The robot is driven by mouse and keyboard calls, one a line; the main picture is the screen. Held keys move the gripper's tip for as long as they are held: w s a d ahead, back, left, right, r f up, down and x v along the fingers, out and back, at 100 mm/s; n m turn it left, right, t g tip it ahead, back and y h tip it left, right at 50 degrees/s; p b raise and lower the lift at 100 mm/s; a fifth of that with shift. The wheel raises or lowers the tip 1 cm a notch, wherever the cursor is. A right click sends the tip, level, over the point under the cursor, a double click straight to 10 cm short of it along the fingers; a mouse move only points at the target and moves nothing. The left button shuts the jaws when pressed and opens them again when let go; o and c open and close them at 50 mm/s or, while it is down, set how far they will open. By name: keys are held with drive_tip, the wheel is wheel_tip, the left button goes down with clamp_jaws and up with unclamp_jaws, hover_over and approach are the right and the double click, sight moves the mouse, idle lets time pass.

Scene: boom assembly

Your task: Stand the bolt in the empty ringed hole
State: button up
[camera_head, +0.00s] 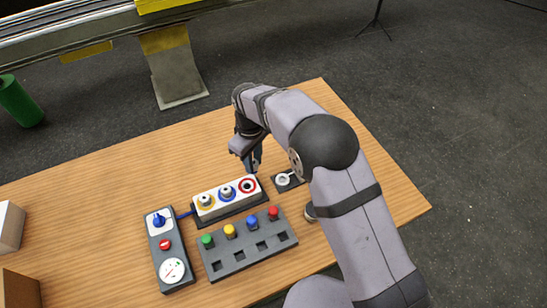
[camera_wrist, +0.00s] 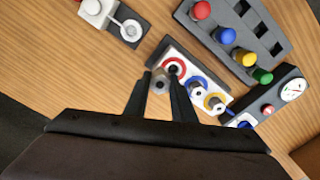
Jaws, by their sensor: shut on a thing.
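A white block (camera_head: 222,205) on the table has three ringed holes in a row. Bolts stand in the yellow-ringed hole (camera_head: 206,200) and the blue-ringed hole (camera_head: 227,192). The red-ringed hole (camera_head: 248,185) is empty, and its dark opening also shows in the wrist view (camera_wrist: 174,67). My gripper (camera_head: 254,166) is just behind and above the red-ringed end of the block. In the wrist view my gripper (camera_wrist: 162,84) is shut on a grey bolt (camera_wrist: 159,81), held beside the red ring and apart from the hole. The bolt's lower end is hidden.
A dark rack (camera_head: 249,250) with green, yellow, blue and red pegs and empty square slots lies in front of the block. A control box (camera_head: 168,250) with a dial is at left. A small plate with a round white part (camera_head: 283,180) is close at right.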

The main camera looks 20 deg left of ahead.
drive_tip(key=shift+s+a+r+m, duration=0.4)
drive_tip(key=shift+s+r+m, duration=0.1)
drive_tip(key=shift+s, duration=0.15)
drive_tip(key=shift+s+a+r+m, duration=0.4)
drive_tip(key=shift+s+m, duration=0.1)
drive_tip(key=shift+s, duration=0.15)
drive_tip(key=shift+f, duration=0.15)
drive_tip(key=shift+f+b, duration=1.65)
drive_tip(key=shift+f, duration=0.65)
drive_tip(key=shift+f+b, duration=0.35)
drive_tip(key=shift+f, duration=0.65)
drive_tip(key=shift+f, duration=0.35)
drive_tip(key=shift+f+b, duration=0.3)
drive_tip(key=shift+b, duration=0.1)
